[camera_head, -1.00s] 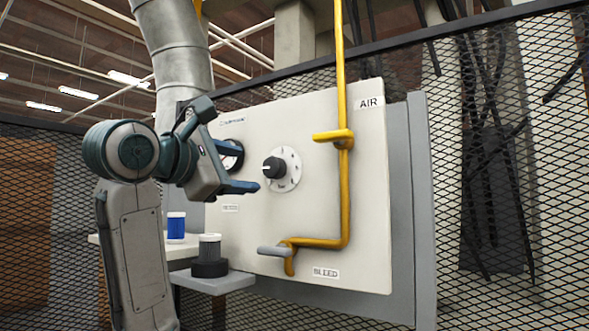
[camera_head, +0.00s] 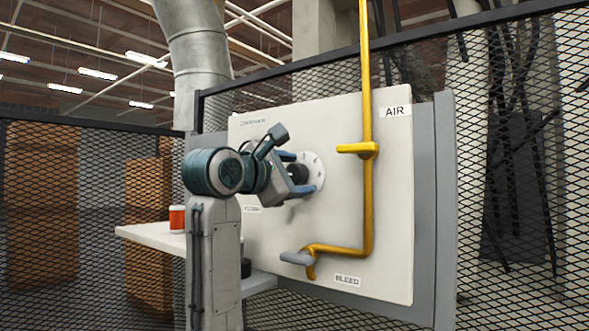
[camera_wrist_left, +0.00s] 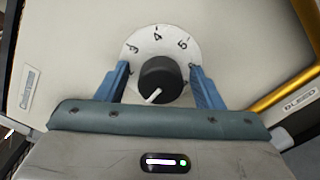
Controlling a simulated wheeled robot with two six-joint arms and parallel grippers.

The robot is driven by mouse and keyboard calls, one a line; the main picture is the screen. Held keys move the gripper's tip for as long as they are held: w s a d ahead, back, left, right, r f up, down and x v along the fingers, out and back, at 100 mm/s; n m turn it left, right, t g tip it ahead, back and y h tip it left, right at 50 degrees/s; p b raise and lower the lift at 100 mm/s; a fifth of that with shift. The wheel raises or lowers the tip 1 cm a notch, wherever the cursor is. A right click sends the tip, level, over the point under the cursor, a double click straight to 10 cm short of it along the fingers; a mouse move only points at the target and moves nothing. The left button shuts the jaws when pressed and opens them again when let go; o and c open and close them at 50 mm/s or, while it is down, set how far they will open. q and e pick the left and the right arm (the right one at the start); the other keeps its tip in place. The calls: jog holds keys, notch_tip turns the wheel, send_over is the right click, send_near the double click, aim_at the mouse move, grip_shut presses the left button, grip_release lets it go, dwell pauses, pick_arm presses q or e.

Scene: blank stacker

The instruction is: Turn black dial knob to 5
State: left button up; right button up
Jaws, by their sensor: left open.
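The black dial knob (camera_head: 298,173) sits on a round white dial plate (camera_head: 316,168) on the cream panel. In the left wrist view the knob (camera_wrist_left: 161,81) has a white pointer line slanting to the lower left, and the numbers 3, 4 and 5 show on the dial plate (camera_wrist_left: 148,45). My left gripper (camera_head: 295,172) is at the knob. In the left wrist view its blue fingers (camera_wrist_left: 160,85) are open on either side of the knob, with gaps between. My right gripper is not in view.
A white shelf (camera_head: 150,236) at left holds an orange-red container (camera_head: 177,218). Mesh fencing (camera_head: 520,200) stands behind.

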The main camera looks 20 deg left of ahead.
pick_arm(q)
jog(key=shift+c, duration=0.4)
jog(key=c, duration=0.9)
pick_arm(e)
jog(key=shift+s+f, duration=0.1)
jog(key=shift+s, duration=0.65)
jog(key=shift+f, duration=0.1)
